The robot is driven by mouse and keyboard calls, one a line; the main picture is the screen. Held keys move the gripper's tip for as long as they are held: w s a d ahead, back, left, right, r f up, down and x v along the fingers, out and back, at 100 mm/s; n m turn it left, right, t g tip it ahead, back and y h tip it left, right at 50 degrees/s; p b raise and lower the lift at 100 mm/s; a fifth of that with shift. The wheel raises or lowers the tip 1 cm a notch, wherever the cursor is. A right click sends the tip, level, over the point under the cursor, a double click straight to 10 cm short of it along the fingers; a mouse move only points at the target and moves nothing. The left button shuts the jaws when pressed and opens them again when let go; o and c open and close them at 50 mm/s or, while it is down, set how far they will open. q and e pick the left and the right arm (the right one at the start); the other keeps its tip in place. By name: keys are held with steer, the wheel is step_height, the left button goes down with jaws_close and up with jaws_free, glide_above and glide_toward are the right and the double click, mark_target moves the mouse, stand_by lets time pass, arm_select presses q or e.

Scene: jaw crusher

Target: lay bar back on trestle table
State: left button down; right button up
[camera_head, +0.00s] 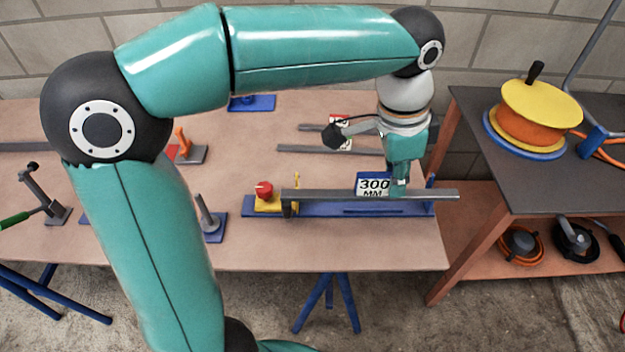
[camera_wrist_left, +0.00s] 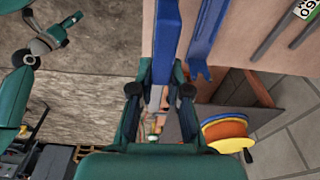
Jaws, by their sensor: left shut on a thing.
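My left gripper (camera_head: 398,188) reaches down over the right part of the trestle table (camera_head: 340,245) and is shut on a long grey bar (camera_head: 335,194). The bar lies level, left to right, over a blue gauge base (camera_head: 385,209) with a "300 MM" plate (camera_head: 373,185) behind it. I cannot tell whether the bar touches the base. The left wrist view shows the fingers (camera_wrist_left: 160,92) on both sides of the bar (camera_wrist_left: 155,97). A teal arm end at the upper left of that view looks like my right gripper (camera_wrist_left: 70,22); its fingers are unclear.
Two more grey bars (camera_head: 330,150) lie behind, beside small labels. A red knob (camera_head: 264,189) on a yellow block is at the base's left end. A blue-footed post (camera_head: 210,218) stands further left. A dark bench (camera_head: 530,172) with a cable reel (camera_head: 535,112) is at right. The front tabletop is clear.

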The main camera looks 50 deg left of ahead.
arm_select(q)
step_height(320, 180, down, 20)
steer(key=b, duration=0.3)
stand_by(0.4)
steer(key=c, duration=1.6)
jaws_free()
steer(key=shift+f+b, duration=0.15)
steer(key=shift+b, duration=0.15)
steer(key=o, duration=0.5)
steer(key=shift+c, duration=0.2)
steer(key=shift+r, duration=0.2)
step_height(320, 180, up, 12)
steer(key=s+a+p, duration=0.1)
steer(key=p, duration=0.1)
steer(key=shift+s+f, duration=0.1)
